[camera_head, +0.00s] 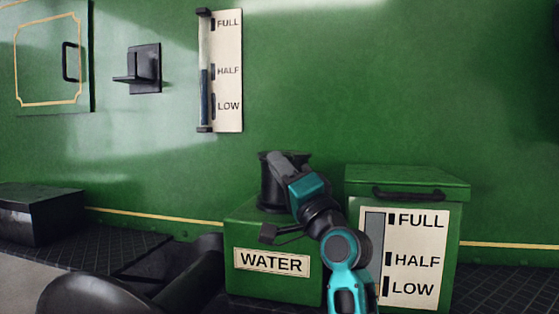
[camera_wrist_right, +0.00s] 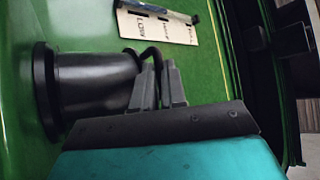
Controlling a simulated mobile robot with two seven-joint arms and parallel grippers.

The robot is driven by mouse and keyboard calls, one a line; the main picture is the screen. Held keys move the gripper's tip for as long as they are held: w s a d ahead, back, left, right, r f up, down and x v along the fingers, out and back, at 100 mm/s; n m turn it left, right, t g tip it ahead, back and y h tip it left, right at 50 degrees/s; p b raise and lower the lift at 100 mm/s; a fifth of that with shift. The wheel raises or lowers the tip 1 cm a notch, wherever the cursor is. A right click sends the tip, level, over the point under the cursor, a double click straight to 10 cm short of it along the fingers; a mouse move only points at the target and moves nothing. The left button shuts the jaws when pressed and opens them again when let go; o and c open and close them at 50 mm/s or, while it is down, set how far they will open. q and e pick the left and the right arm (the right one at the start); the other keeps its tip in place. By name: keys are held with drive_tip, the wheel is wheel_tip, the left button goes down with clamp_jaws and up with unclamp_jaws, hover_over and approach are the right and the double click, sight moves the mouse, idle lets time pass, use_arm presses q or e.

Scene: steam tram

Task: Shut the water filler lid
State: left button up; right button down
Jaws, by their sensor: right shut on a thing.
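The water filler (camera_head: 270,190) is a black round neck standing on the green box with the WATER label (camera_head: 271,262). In the right wrist view its flared neck (camera_wrist_right: 90,80) lies sideways at the left. My right gripper (camera_head: 283,163) reaches over the filler's top from the front right. In the wrist view its fingers (camera_wrist_right: 160,88) are shut at a thin curved black handle (camera_wrist_right: 152,54) beside the filler's mouth. The lid is mostly hidden by the gripper, so its angle cannot be told. My left gripper is out of view.
A green box with a level gauge (camera_head: 405,190) and black top handle stands close to the right of my arm. A wall gauge (camera_head: 227,70), black bracket (camera_head: 144,70) and green door (camera_head: 52,55) are behind. Large dark rounded shapes (camera_head: 110,290) fill the lower left.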

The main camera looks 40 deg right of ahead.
drive_tip(key=shift+w+d+f, duration=0.2)
drive_tip(key=shift+d+f, duration=0.2)
drive_tip(key=shift+f, duration=0.05)
drive_tip(key=c, duration=1.2)
unclamp_jaws()
drive_tip(key=shift+w+d+f, duration=0.1)
drive_tip(key=shift+w+d, duration=0.05)
drive_tip(key=shift+s+f, duration=0.25)
drive_tip(key=shift+s, duration=0.1)
drive_tip(key=shift+a+r+b+v, duration=0.1)
drive_tip(key=shift+b+v, duration=0.1)
drive_tip(key=shift+v, duration=2.8)
drive_tip(key=shift+a+r+b+v, duration=0.1)
drive_tip(key=shift+b+v, duration=0.05)
drive_tip(key=shift+v, duration=2.9)
drive_tip(key=shift+f, duration=0.1)
